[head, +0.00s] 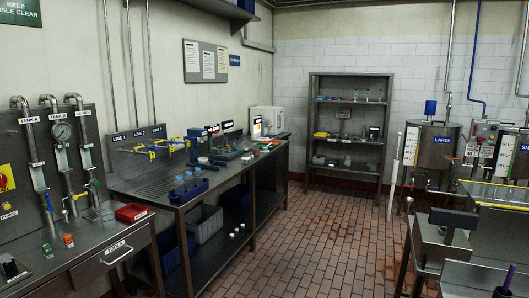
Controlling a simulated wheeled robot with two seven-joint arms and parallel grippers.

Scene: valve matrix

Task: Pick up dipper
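No dipper can be made out for certain. A long, thin white pole (395,175) stands upright on the floor left of the tank labelled LARGE (436,150); I cannot tell if it is the dipper. Small tools on the bench along the left wall are too small to identify. Neither of my grippers is in view.
A steel bench (190,200) with blue-capped bottles (188,178) and valves runs along the left wall. A counter with a red tray (131,213) is at front left. A shelf (347,177) stands at the back. Steel benches fill the right. The brick floor (310,240) between is clear.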

